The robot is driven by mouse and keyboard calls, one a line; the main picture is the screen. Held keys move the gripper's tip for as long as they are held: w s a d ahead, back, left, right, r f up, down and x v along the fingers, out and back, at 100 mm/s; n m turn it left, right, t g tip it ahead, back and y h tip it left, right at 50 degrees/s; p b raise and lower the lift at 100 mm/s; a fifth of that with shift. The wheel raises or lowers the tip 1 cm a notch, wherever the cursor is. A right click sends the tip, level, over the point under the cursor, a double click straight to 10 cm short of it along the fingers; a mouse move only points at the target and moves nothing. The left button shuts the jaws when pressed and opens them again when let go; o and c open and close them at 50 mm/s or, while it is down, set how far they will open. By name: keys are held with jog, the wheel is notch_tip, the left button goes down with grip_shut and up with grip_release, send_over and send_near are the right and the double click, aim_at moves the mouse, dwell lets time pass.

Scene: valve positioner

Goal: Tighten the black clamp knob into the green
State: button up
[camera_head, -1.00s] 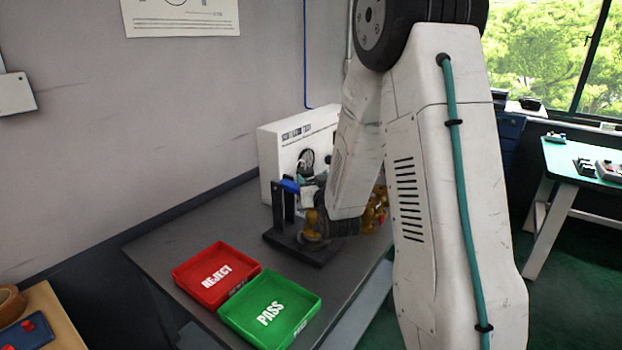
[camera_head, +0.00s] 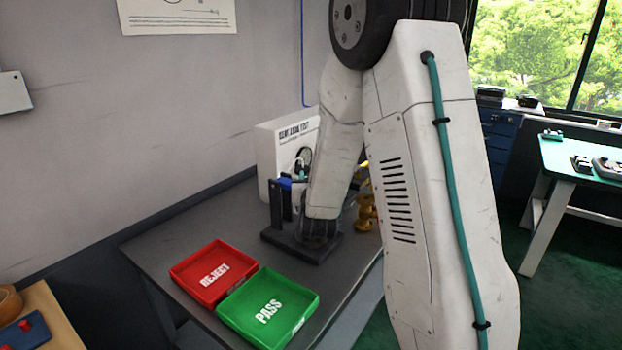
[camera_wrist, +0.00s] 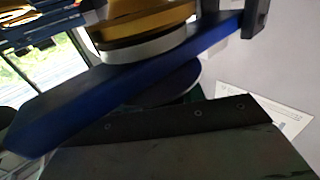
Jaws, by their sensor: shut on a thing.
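The test fixture has a dark base plate (camera_head: 282,244), dark upright posts (camera_head: 275,205) and a blue clamp bar (camera_head: 285,183). In the wrist view the blue bar (camera_wrist: 110,90) runs slantwise, with a gold, ringed body (camera_wrist: 150,20) against its upper side. A dark round disc (camera_wrist: 183,82), seemingly the black clamp knob, shows just under the bar. My gripper (camera_head: 320,232) is down at the fixture, mostly hidden by my forearm. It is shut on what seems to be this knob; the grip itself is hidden. I see no green marking by the knob.
A red REJECT tray (camera_head: 183,281) and a green PASS tray (camera_head: 231,314) lie at the table's front. A white test box (camera_head: 272,140) stands behind the fixture. The table's left side is clear.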

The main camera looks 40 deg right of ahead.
jog(key=m+g+h, duration=0.4)
jog(key=h, duration=0.1)
jog(key=shift+s+d+g, duration=0.15)
jog(key=shift+s+g, duration=0.05)
jog(key=shift+g, duration=0.1)
jog(key=m+g+h, duration=0.1)
jog(key=g, duration=0.1)
jog(key=m+g+h, duration=0.1)
jog(key=m, duration=0.1)
jog(key=shift+s+d+g, duration=0.1)
jog(key=shift+s+g, duration=0.1)
jog(key=shift+g, duration=0.2)
jog(key=m+g, duration=0.1)
jog(key=g, duration=0.1)
jog(key=m+g+h, duration=0.1)
jog(key=m+g, duration=0.1)
jog(key=g, duration=0.1)
jog(key=shift+s+d+m+g, duration=0.15)
jog(key=shift+s+m+g, duration=0.15)
jog(key=shift+m, duration=0.1)
jog(key=shift+s+m+g, duration=0.2)
jog(key=shift+m+g, duration=0.75)
jog(key=shift+g, duration=0.5)
jog(key=shift+s+m+g, duration=0.15)
jog(key=shift+m+g, duration=0.8)
jog(key=shift+g, duration=0.5)
jog(key=o, duration=1)
jog(key=shift+c, duration=0.2)
